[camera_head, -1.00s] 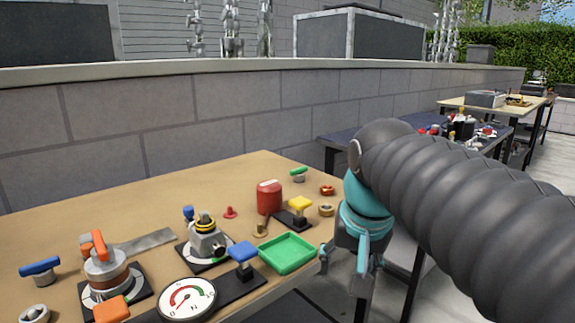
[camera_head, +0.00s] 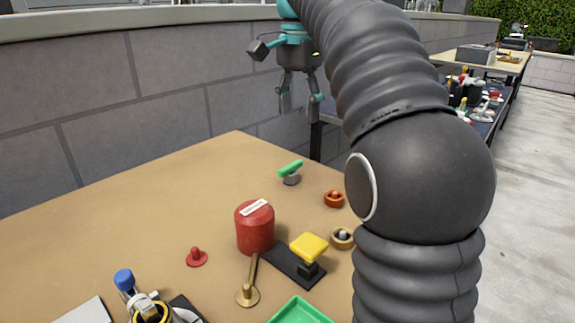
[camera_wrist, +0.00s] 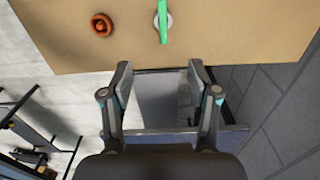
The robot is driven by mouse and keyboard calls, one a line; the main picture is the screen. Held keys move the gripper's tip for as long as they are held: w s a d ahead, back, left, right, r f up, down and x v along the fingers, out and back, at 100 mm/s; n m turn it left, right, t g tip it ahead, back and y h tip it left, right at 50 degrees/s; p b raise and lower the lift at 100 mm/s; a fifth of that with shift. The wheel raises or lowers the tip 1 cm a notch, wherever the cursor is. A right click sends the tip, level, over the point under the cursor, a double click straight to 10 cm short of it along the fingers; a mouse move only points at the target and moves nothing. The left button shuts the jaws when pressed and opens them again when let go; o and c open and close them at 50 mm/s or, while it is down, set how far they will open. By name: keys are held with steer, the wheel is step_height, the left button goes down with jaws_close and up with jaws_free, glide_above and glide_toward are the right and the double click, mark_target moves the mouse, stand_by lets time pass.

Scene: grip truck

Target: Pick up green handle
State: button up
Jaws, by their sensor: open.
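The green handle (camera_head: 290,168) sits on a small grey base near the far edge of the tan table (camera_head: 150,195). In the wrist view the green handle (camera_wrist: 163,20) shows at the top, on a round pale base, seen from above. My gripper (camera_head: 298,108) is raised over the table's far edge, above and apart from the green handle, fingers pointing down. In the wrist view my gripper (camera_wrist: 158,72) has its two fingers spread with nothing between them, and the handle lies beyond the fingertips.
An orange-red ring piece (camera_head: 334,198) stands right of the green handle. Bare tabletop lies left of the green handle. A block wall (camera_head: 160,85) runs behind.

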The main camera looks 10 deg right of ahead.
steer(key=b, duration=0.1)
glide_above(291, 164)
step_height(291, 164, down, 7)
steer(key=shift+a+r, duration=0.1)
steer(key=shift+f+b, duration=0.75)
steer(key=shift+f, duration=2.4)
jaws_close()
